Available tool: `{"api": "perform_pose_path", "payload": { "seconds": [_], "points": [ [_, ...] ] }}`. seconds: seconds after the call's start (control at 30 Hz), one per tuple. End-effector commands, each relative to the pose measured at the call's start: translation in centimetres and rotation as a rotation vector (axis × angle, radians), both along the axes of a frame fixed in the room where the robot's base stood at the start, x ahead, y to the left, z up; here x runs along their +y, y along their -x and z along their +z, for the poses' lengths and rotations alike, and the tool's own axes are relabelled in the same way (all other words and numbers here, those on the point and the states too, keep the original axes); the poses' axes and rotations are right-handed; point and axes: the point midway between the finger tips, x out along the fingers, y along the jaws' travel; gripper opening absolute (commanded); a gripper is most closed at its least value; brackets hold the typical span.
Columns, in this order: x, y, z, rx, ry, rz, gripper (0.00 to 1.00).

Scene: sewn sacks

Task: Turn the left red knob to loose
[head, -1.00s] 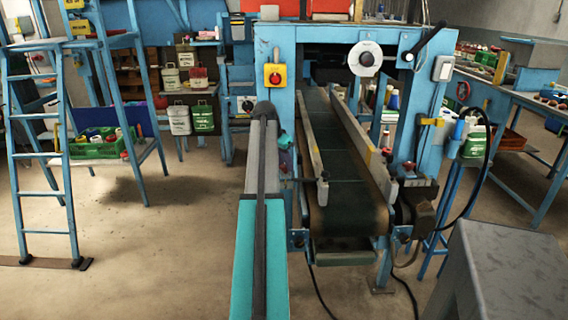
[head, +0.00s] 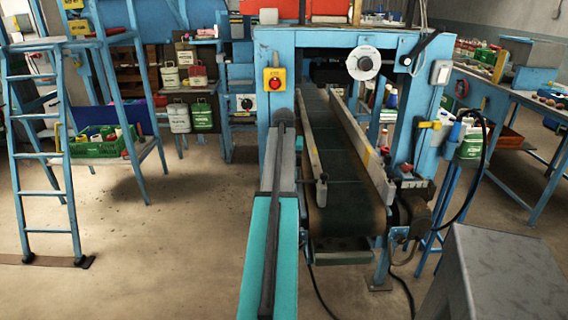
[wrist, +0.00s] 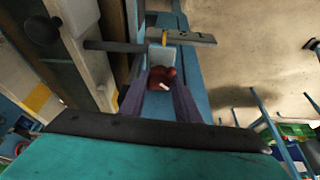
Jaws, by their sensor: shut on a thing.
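The left red knob (wrist: 160,74) shows in the wrist view, dark red with a small white mark, in front of a pale block on the blue frame. My gripper (wrist: 159,88) has its two purple fingers on either side of the knob and is shut on it. In the head view my arm hides the gripper and this knob. Another small red knob (head: 406,167) sits on the right side of the conveyor machine.
The conveyor belt (head: 340,200) with its metal side rails runs just right of my arm. A yellow box with a red button (head: 275,80) is on the blue post. A blue ladder (head: 40,150) stands left, and a grey block (head: 500,270) front right. Floor is open at left.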

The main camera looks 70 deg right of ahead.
Motion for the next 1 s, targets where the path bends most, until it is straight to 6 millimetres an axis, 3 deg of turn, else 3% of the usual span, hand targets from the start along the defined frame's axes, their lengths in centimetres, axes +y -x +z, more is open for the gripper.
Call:
{"api": "perform_pose_path", "payload": {
  "seconds": [0.03,1.0],
  "points": [
    [-0.21,0.85,0.06,0.011,0.000,0.028,0.07],
    [-1.15,0.95,0.05,0.011,0.007,0.778,0.09]
  ]
}}
